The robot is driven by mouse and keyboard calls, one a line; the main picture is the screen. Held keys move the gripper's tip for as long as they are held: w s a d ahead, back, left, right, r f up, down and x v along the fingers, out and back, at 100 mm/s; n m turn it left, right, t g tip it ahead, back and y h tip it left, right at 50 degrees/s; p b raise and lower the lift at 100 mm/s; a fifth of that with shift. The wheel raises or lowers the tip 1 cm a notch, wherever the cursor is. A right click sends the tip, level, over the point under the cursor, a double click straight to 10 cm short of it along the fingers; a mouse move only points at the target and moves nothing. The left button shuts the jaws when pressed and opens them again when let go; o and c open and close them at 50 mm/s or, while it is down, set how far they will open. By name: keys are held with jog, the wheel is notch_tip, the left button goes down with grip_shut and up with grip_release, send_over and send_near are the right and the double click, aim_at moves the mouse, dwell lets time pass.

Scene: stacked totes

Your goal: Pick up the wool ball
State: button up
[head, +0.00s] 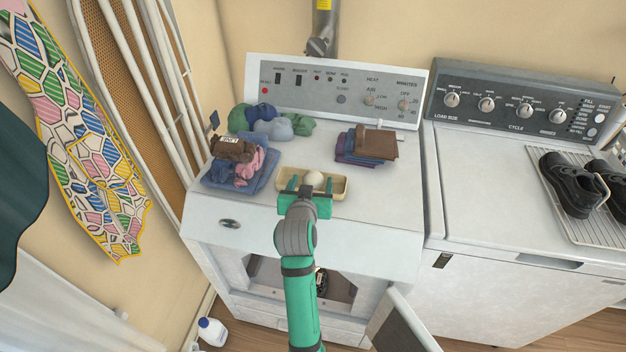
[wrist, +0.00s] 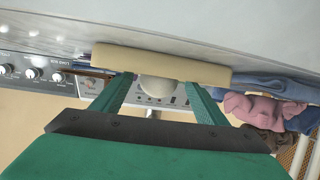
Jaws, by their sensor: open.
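The wool ball (head: 315,178) is cream white and sits in a shallow pale yellow tray (head: 339,185) on top of the left machine, near its front edge. My gripper (head: 310,186) is open at the tray, with its green fingers apart on either side of the ball. In the wrist view the ball (wrist: 157,87) shows between the two fingertips (wrist: 160,84), with the tray (wrist: 160,63) just beyond. I cannot tell whether either finger touches the ball. The ball's lower part is hidden.
Folded clothes (head: 240,165) lie left of the tray, with rolled cloths (head: 270,122) behind. A dark folded stack (head: 367,146) stands behind right, with a brown item on it. The dryer door (head: 402,322) hangs open below. Black shoes (head: 570,183) sit on a rack at right.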

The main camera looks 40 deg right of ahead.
jog(key=shift+w+a+f, duration=0.1)
jog(key=shift+w+a, duration=0.05)
jog(key=shift+w, duration=0.05)
jog(key=shift+s, duration=0.1)
jog(key=shift+s+d, duration=0.15)
jog(key=shift+d, duration=0.15)
jog(key=c, duration=0.3)
jog(key=shift+s+d, duration=0.1)
jog(key=c, duration=0.8)
jog(key=shift+a, duration=0.2)
